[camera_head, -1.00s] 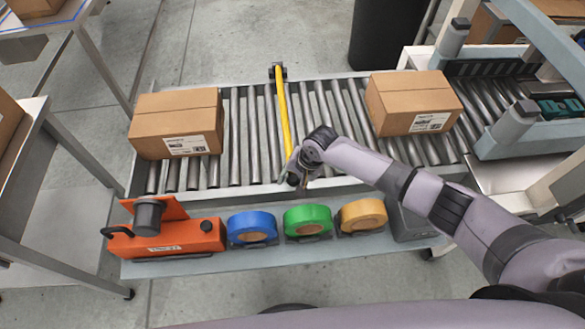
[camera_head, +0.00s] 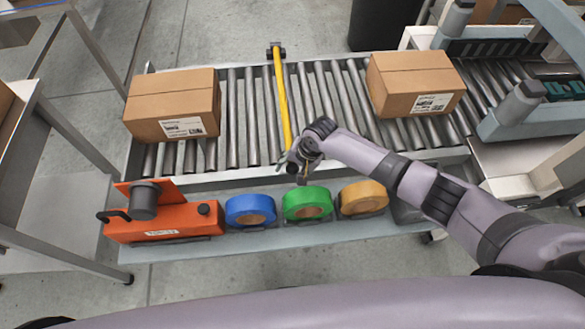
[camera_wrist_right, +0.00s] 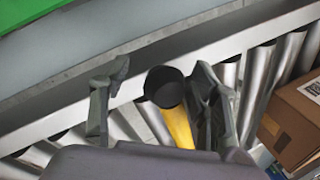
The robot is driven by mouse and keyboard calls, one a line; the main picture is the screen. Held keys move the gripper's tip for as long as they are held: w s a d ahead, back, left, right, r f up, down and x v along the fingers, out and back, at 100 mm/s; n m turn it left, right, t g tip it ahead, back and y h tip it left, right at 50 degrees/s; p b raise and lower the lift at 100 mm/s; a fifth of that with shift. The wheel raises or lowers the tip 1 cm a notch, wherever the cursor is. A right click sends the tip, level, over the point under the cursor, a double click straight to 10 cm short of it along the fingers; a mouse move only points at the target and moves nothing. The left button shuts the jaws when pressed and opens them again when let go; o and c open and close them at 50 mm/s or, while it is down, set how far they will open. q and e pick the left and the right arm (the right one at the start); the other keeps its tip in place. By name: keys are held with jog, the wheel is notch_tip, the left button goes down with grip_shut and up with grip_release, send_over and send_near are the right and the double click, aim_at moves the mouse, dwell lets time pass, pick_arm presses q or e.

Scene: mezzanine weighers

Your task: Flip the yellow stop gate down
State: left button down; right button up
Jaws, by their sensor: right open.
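The yellow stop gate (camera_head: 281,98) is a long yellow bar across the roller conveyor, between two cardboard boxes. Its far end meets a dark bracket (camera_head: 276,50) at the conveyor's far rail. My right gripper (camera_head: 292,165) is at the bar's near end, by the near rail, and partly hides it. In the right wrist view, the bar's dark round end cap (camera_wrist_right: 164,87) and a short yellow length (camera_wrist_right: 178,125) show between the two spread fingers. The right finger is close to the cap; I cannot tell whether it touches. My left gripper is not in view.
One box (camera_head: 174,104) lies on the rollers left of the bar, another (camera_head: 414,83) right of it. A near shelf (camera_head: 270,236) holds an orange device (camera_head: 165,222) and blue (camera_head: 250,210), green (camera_head: 307,203) and tan (camera_head: 362,198) tape rolls.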

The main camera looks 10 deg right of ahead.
jog(key=v, duration=1.2)
jog(key=shift+s+a, duration=0.1)
jog(key=shift+a, duration=0.05)
